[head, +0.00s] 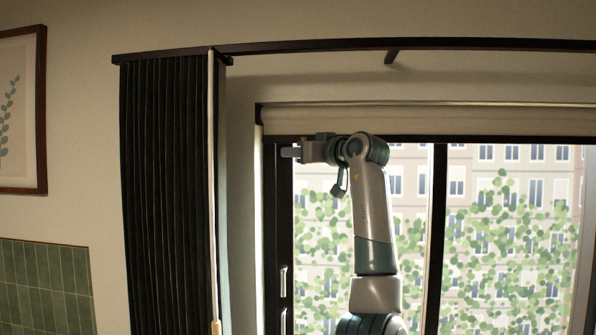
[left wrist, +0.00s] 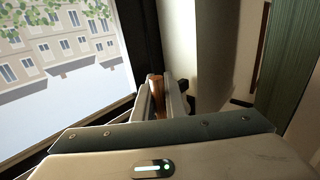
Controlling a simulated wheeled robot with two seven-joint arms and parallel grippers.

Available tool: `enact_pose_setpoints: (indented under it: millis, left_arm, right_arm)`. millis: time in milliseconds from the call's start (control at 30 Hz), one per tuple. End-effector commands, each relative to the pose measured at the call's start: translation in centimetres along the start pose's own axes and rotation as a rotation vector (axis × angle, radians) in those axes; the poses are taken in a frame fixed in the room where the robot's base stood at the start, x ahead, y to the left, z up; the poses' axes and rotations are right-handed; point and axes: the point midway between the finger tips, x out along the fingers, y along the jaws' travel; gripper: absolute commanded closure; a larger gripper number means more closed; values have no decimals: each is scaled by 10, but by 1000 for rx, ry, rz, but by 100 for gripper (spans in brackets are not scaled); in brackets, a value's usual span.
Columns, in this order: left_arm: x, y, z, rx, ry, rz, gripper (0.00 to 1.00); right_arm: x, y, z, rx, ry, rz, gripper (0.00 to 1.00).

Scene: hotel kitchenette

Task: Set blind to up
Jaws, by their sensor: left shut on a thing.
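The blind (head: 430,121) is a cream band across the top of the window, gathered high with the glass below it uncovered. My left gripper (head: 290,152) is just under the blind's left end, by the dark window frame, with its fingers pointing left. In the left wrist view, the fingers are shut on a small brown, wood-coloured piece (left wrist: 157,84). Most of that piece is hidden between the fingers, and I cannot tell what it is attached to. My right gripper is not in view.
A dark pleated curtain (head: 165,190) hangs left of the window from a dark rail (head: 450,44). A pale rod with a wooden end (head: 216,326) hangs along the curtain's right edge. A framed picture (head: 22,110) is on the left wall. Dark frame bars (head: 436,220) divide the window.

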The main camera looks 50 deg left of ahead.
Motion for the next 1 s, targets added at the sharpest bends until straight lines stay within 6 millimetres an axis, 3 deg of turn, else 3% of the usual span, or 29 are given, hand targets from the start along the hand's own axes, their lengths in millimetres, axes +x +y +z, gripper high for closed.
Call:
enact_pose_setpoints:
  millis: [100, 500, 533, 600, 1000]
  left_arm:
    - [0, -1, -13, 0, 1, 0, 100]
    - [-1, -2, -19, -3, 8, 2, 100]
    - [-1, -2, -19, -3, 8, 2, 84]
    - [-1, -2, -19, -3, 8, 2, 70]
    - [-3, -1, -14, -1, 2, 1, 70]
  right_arm:
    - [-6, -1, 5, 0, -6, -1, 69]
    - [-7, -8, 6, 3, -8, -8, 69]
    - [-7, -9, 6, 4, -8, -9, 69]
    - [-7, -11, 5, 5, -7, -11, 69]
    - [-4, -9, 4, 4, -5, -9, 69]
